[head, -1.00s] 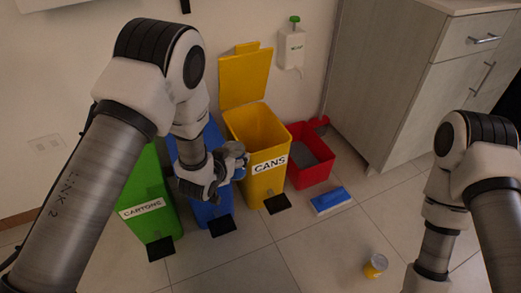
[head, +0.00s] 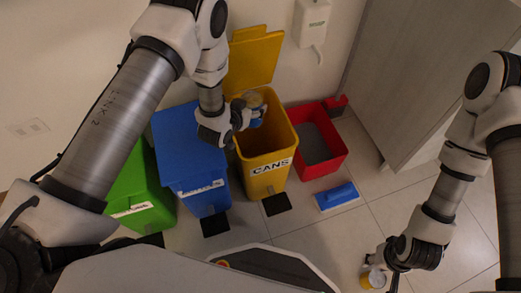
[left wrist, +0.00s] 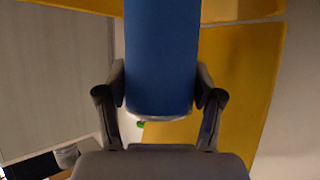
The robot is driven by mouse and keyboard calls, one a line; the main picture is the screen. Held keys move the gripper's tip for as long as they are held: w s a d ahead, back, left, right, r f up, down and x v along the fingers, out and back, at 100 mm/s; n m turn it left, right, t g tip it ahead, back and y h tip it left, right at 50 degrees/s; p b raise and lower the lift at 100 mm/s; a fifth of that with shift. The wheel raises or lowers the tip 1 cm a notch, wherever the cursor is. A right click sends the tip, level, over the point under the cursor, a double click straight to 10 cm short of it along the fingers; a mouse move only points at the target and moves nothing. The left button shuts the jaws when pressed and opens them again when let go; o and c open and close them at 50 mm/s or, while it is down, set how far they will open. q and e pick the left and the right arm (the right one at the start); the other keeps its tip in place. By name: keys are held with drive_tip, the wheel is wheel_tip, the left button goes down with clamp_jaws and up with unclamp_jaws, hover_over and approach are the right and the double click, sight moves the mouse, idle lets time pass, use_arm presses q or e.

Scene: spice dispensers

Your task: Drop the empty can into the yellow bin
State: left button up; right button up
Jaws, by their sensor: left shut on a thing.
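My left gripper (head: 246,115) is shut on a can (head: 254,98) with a tan metal end and a blue side. It holds the can over the left part of the opening of the yellow bin (head: 268,172), labelled CANS, whose lid stands open behind. In the left wrist view the blue side of the can (left wrist: 162,55) is between the fingers (left wrist: 160,100), with yellow bin surfaces (left wrist: 240,85) behind it.
A closed blue bin (head: 188,150) and a green bin (head: 140,190) stand left of the yellow bin. An open red box (head: 330,160) is at its right. A blue block (head: 337,196) lies on the floor in front. A wooden cabinet (head: 420,80) stands at the right.

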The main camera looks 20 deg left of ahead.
use_arm(q)
wheel_tip(320, 180, down, 4)
drive_tip(key=b, duration=0.2)
drive_tip(key=shift+w+f+b, duration=0.1)
drive_tip(key=shift+f+b, duration=0.15)
drive_tip(key=shift+b, duration=0.15)
use_arm(e)
wheel_tip(320, 180, down, 4)
drive_tip(key=shift+w+r, duration=0.1)
use_arm(q)
drive_tip(key=o, duration=1.2)
drive_tip(key=shift+r, duration=0.1)
wheel_tip(320, 180, up, 10)
